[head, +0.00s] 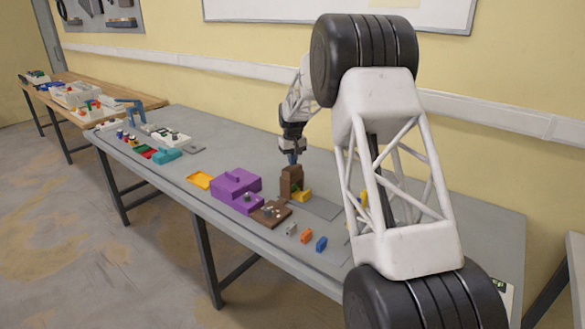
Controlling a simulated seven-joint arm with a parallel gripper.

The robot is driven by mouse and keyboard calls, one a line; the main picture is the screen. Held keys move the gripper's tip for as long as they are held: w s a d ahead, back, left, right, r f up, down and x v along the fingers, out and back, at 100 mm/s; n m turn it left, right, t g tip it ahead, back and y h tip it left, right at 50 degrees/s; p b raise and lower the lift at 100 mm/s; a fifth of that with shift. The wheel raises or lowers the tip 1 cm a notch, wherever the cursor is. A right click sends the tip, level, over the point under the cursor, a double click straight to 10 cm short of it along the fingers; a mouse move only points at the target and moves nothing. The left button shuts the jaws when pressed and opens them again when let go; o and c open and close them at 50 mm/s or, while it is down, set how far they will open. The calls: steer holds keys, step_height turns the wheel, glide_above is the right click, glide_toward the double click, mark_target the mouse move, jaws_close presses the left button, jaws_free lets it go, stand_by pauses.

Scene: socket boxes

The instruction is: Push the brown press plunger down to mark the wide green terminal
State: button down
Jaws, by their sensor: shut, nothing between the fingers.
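The brown press (290,173) stands upright on the grey table, near the middle of the picture. A small green patch (296,187) shows in its opening, probably the wide green terminal, though it is too small to be sure. A yellow part (303,195) sits at the press's right foot. My gripper (292,159) points down just over the top of the press, with its fingers shut and empty. The plunger cannot be told apart from the press body, and I cannot tell whether the fingers touch it.
Left of the press are a purple box (232,184), a yellow tray (201,180) and a brown board (271,213). Small grey, orange and blue (321,244) blocks lie in front. My arm covers the table's right part. Bare table (228,150) lies behind the purple box.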

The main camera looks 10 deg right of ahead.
steer(key=shift+r, duration=2.05)
steer(key=shift+s+r, duration=0.1)
steer(key=shift+r, duration=0.05)
steer(key=shift+s+r, duration=0.15)
steer(key=s+d+r+m, duration=0.1)
steer(key=s+r, duration=0.4)
steer(key=s, duration=0.6)
steer(key=s+d+r+t, duration=0.1)
steer(key=s+r, duration=0.5)
steer(key=s, duration=0.6)
steer(key=s+d+r+m, duration=0.1)
steer(key=s+r, duration=0.4)
steer(key=s, duration=0.6)
steer(key=s+f, duration=0.3)
steer(key=s, duration=1.4)
steer(key=s+d+f+m+t, duration=0.1)
steer(key=s+f, duration=0.2)
steer(key=s, duration=1.4)
steer(key=shift+s+d+t, duration=0.2)
steer(key=shift+d+t, duration=0.1)
